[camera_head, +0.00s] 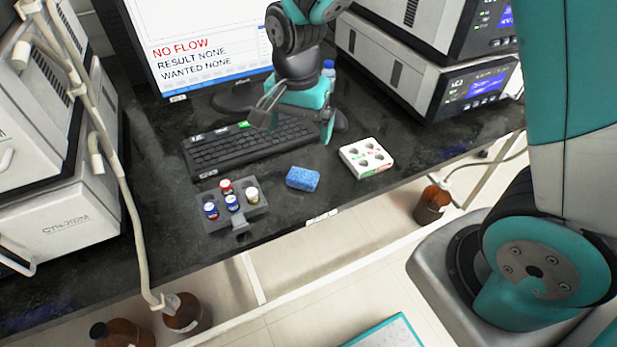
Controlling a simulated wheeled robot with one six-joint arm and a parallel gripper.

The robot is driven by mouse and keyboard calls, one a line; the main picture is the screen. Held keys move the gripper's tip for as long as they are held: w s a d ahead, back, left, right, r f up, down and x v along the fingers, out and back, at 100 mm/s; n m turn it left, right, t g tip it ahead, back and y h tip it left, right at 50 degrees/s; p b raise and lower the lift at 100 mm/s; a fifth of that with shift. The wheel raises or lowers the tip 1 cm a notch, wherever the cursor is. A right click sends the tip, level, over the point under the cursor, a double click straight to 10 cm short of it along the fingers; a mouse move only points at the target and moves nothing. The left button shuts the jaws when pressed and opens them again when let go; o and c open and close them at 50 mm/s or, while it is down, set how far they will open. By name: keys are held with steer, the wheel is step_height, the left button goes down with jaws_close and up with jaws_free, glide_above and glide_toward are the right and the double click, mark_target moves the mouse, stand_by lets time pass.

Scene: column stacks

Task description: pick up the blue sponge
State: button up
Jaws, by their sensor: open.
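The blue sponge (303,179) lies flat on the dark bench top near its front edge. It sits between a grey vial rack and a white holder, apart from both. My gripper (299,130) hangs above the bench, behind the sponge in the picture and over the right end of the keyboard. Its fingers are spread apart with nothing between them. No part of the gripper covers the sponge.
The grey rack (248,214) holds several capped vials. The white holder (379,171) stands right of the sponge. A black keyboard (228,155) and a monitor (190,70) are behind. Stacked instruments (411,75) stand at right. Bare bench lies around the sponge.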

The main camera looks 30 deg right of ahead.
glide_above(303, 175)
steer(key=f, duration=0.7)
steer(key=shift+w+a+f, duration=0.2)
steer(key=shift+f, duration=0.2)
steer(key=shift+s+d+f, duration=0.1)
steer(key=shift+f, duration=1.3)
steer(key=shift+s+d+f, duration=0.1)
steer(key=shift+f, duration=1.25)
steer(key=shift+c, duration=0.5)
steer(key=c, duration=1)
steer(key=shift+r, duration=0.1)
step_height(303, 175, up, 20)
steer(key=shift+p, duration=0.55)
